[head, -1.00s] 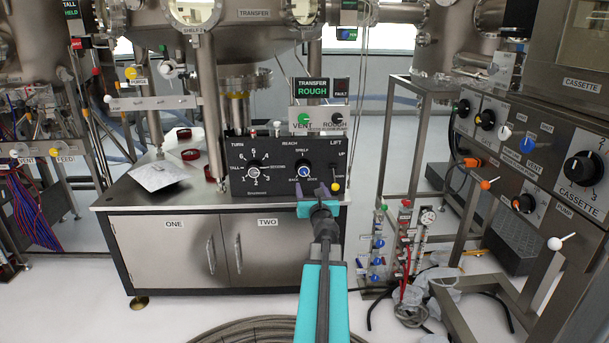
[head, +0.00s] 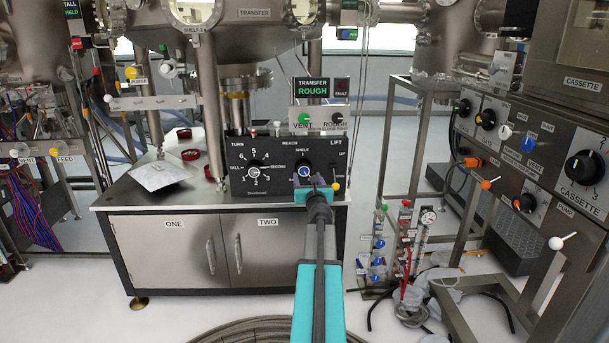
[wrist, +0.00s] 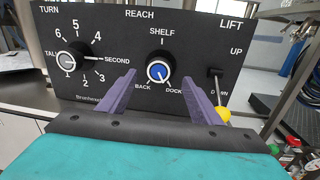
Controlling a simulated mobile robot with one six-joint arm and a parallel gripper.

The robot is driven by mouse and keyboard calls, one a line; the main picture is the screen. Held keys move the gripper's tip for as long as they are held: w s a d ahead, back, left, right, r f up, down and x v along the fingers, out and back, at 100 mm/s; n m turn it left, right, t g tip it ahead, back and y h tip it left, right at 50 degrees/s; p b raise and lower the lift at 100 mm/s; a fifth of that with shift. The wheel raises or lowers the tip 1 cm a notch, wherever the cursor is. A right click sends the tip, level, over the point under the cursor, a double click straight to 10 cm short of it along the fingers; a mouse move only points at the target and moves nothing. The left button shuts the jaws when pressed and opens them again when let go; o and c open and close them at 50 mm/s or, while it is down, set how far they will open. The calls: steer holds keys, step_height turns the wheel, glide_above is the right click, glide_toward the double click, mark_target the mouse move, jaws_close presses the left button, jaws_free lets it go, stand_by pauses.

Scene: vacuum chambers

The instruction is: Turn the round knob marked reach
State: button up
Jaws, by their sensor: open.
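The round reach knob (wrist: 158,70) is black with a blue centre and sits under the REACH and SHELF labels on a black panel (wrist: 105,15). In the head view the knob (head: 304,171) shows just above my gripper (head: 318,184). In the wrist view my gripper (wrist: 158,98) is open, with its two purple fingers to the lower left and lower right of the knob. Nothing is between the fingers except the view of the knob. I cannot tell how far the tips are from the panel.
The turn knob (wrist: 68,62) is left of the reach knob. The lift lever (wrist: 221,105), with a yellow ball end, is close to my right finger. A metal cabinet (head: 165,245) stands below the panel. A cassette panel (head: 540,150) is at the right.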

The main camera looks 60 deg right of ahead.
mark_target(305, 170)
steer(key=shift+x, duration=2.6)
